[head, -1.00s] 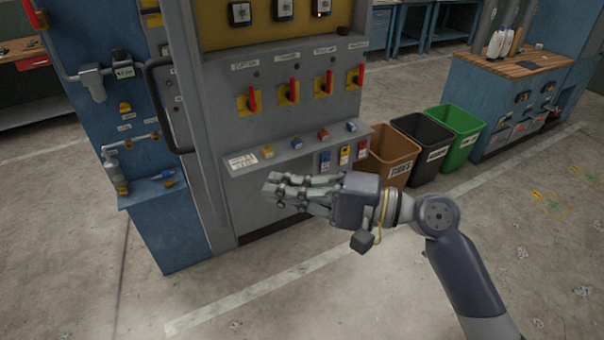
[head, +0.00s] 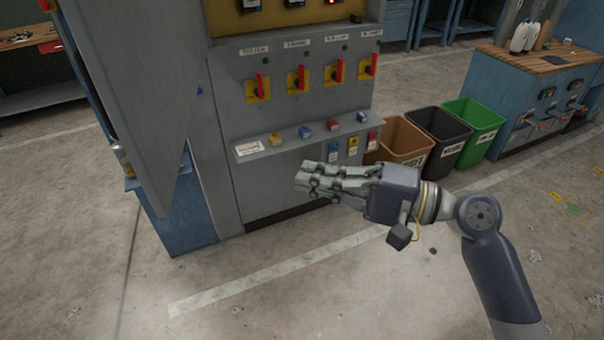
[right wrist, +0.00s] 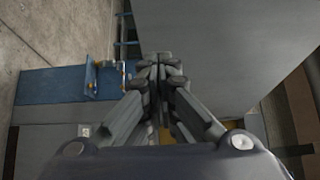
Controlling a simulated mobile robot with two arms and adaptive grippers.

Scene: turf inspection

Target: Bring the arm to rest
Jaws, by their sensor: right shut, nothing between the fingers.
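My right gripper (head: 303,181) is in front of the lower part of the grey control cabinet (head: 290,185) in the head view. Its fingers point left and are together, with nothing between them. In the right wrist view the fingertips (right wrist: 160,62) also meet and are empty. My right arm comes in from the lower right, bent at the elbow. The gripper overlaps the cabinet's lower front in the picture; I see no clear contact. My left gripper is not in view.
A grey door-like panel (head: 140,90) stands at the cabinet's left. Red-handled switches (head: 300,78) and a ledge with coloured buttons (head: 305,131) are on the cabinet. Brown (head: 405,142), black (head: 440,135) and green (head: 475,125) bins stand right. Floor in front (head: 300,290) is clear.

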